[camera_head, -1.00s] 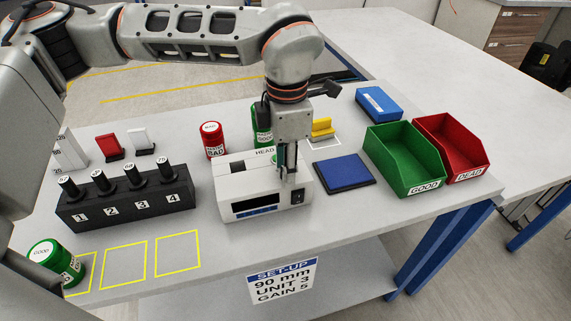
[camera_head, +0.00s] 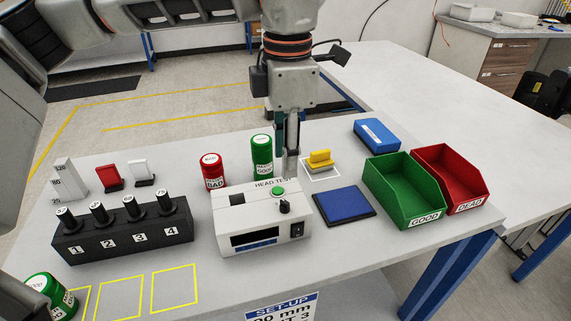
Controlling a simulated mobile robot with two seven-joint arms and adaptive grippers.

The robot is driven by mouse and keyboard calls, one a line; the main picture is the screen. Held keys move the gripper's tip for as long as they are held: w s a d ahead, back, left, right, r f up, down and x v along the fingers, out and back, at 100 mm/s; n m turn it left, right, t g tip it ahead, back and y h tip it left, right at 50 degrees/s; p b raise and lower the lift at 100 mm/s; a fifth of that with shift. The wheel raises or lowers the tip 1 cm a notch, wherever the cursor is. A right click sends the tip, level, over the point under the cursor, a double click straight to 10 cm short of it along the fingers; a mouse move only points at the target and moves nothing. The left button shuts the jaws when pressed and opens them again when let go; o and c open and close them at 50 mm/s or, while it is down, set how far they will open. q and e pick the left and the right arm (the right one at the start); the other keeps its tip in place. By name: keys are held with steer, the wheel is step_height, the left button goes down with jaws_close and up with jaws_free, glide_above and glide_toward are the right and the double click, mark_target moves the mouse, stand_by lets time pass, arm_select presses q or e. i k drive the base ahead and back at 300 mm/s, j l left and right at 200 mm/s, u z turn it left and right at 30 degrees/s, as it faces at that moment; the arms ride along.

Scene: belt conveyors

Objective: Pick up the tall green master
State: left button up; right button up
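The tall green master (camera_head: 262,157) is a green cylinder with a white label, standing upright on the table behind the head tester (camera_head: 262,217). My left gripper (camera_head: 291,165) points down just to the right of the green master, behind the tester. No contact with the master shows. Its fingers are seen nearly edge-on, so I cannot tell how far apart they are. A second green cylinder (camera_head: 52,296), marked GOOD, stands at the lower left, partly cut off. My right gripper is not in view.
A red cylinder (camera_head: 212,172) stands left of the green master. A yellow block (camera_head: 320,161) stands close to the gripper's right. A black rack (camera_head: 122,236) with numbered pegs, a blue pad (camera_head: 344,203), a green bin (camera_head: 404,190) and a red bin (camera_head: 451,178) surround the tester.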

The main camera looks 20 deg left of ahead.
mark_target(262, 148)
steer(key=k, duration=1)
